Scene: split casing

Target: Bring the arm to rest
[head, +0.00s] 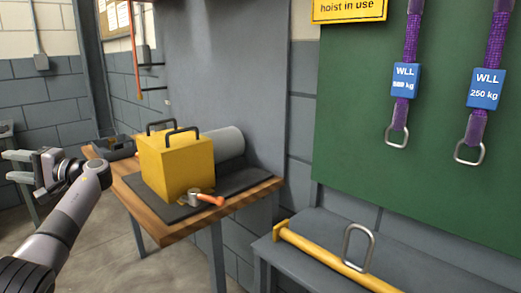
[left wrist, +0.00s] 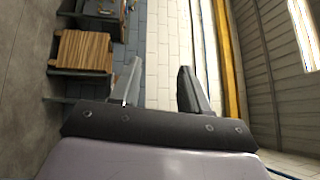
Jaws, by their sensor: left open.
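My left arm comes in from the left in the head view, raised in the air left of the wooden workbench (head: 231,202). Its gripper (head: 10,166) points to the left, away from the bench, with the fingers apart and nothing between them. In the left wrist view the two fingers of the gripper (left wrist: 157,82) stand wide apart, with only the distant wall and floor showing beyond. It touches nothing that I can see. My right gripper is in neither view.
On the workbench's dark mat (head: 240,184) stand a yellow block with two black handles (head: 175,163), a grey cylinder (head: 230,144) and a small orange-handled tool (head: 210,199). A grey bench (head: 420,262) carries a yellow bar (head: 325,259). Purple slings (head: 411,40) hang on a green board (head: 350,120).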

